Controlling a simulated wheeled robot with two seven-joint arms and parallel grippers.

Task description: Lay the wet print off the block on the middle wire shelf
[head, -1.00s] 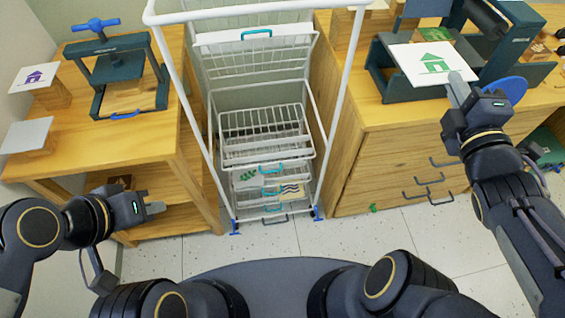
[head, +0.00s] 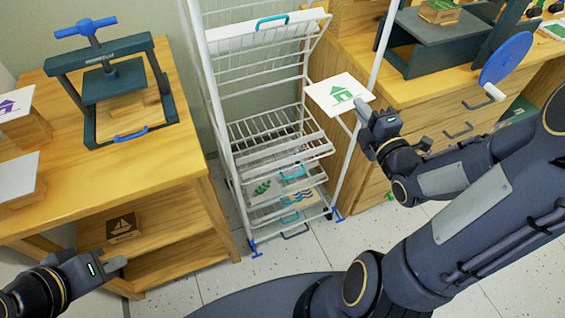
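My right gripper (head: 367,112) is shut on the near right edge of the wet print (head: 335,88), a white sheet with a green house facing up. It holds the sheet roughly flat in the air beside the right front of the white wire rack (head: 217,100). The block (head: 440,14) sits bare on the press bed at the upper right. The rack's upper shelves are tilted up; a wire shelf (head: 245,133) at mid height is lowered and looks empty. My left gripper (head: 116,266) is low at the left, away from the rack; its finger opening is unclear.
Lower shelves carry a green leaf print (head: 262,187) and a wavy-striped print (head: 303,196). The rack's white front post (head: 384,45) stands close to the print. A left table (head: 130,165) holds a screw press (head: 115,85). A blue press wheel (head: 507,58) is at right.

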